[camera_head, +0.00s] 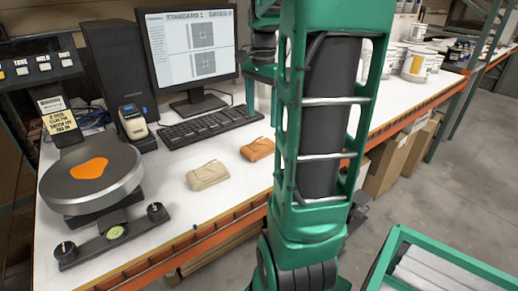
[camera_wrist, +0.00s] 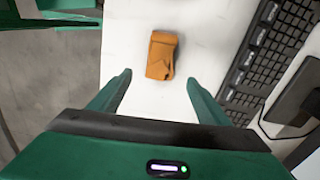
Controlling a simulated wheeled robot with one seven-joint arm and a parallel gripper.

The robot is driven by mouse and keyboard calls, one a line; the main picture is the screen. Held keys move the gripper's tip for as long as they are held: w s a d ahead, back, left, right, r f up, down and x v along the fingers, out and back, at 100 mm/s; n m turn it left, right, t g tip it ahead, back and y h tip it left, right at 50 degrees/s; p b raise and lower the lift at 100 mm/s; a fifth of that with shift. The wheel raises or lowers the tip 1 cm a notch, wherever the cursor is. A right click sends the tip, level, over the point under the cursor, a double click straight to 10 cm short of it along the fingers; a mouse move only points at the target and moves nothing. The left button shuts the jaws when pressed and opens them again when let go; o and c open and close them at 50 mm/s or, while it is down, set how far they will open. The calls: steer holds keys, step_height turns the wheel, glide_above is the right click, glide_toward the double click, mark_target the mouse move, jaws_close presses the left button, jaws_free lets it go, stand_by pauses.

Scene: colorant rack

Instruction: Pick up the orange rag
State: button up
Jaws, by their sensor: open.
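The orange rag (camera_head: 258,149) lies folded on the white bench, in front of the keyboard and to the right of a beige rag (camera_head: 208,175). In the wrist view the orange rag (camera_wrist: 162,55) is near the top middle, beyond my gripper (camera_wrist: 158,78). The two fingers are spread apart with nothing between them. The rag sits ahead of the fingertips, roughly in line with the gap, and is not touched.
A black keyboard (camera_head: 210,126) lies behind the rags, with a monitor (camera_head: 190,45) behind it. A round scale (camera_head: 91,178) with an orange blob stands at left. Paint cans (camera_head: 418,66) stand at the right. A green-framed bin (camera_head: 440,262) is at lower right. The bench's front edge is close.

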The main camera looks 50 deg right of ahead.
mark_target(263, 143)
steer(key=f, duration=1)
steer(key=shift+d+f, duration=0.3)
steer(key=shift+f, duration=0.05)
steer(key=c, duration=1.1)
steer(key=shift+c, duration=0.2)
